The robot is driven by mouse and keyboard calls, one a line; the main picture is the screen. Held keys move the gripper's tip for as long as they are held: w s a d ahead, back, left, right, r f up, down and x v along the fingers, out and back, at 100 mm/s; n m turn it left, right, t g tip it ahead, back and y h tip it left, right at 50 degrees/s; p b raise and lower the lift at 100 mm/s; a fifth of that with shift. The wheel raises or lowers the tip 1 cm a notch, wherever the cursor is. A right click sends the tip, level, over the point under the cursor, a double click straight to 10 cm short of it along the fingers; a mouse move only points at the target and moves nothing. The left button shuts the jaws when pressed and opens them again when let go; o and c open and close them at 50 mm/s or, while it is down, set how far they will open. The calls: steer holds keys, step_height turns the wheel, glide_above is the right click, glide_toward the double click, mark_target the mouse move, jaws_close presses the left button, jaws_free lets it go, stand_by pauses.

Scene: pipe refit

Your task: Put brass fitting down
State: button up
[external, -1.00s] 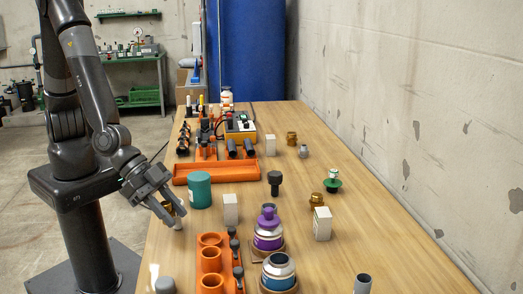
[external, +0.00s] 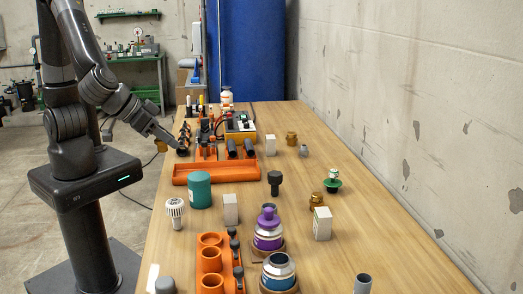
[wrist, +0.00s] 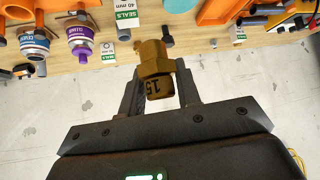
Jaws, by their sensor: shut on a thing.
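My gripper (external: 168,142) is shut on a brass fitting (external: 161,146), beside the left edge of the bench toward its far end. Two similar brass fittings stand on the bench, one farther back (external: 291,139) and one beside a white box (external: 317,200).
On the wooden bench (external: 390,240) stand a ribbed white fitting (external: 176,210), a teal canister (external: 199,190), an orange tray (external: 225,178), an orange holder (external: 211,258) and a purple-capped can (external: 268,230). Bare wood shows at the right. A wall (external: 430,100) runs along the right side.

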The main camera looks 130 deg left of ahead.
steer(key=shift+s+r+n, duration=0.1)
steer(key=shift+s+n, duration=0.2)
steer(key=shift+s, duration=0.45)
glide_above(203, 175)
step_height(203, 175, down, 7)
steer(key=shift+a, duration=0.1)
steer(key=shift+f, duration=1.95)
steer(key=shift+f, duration=0.15)
steer(key=o, duration=1)
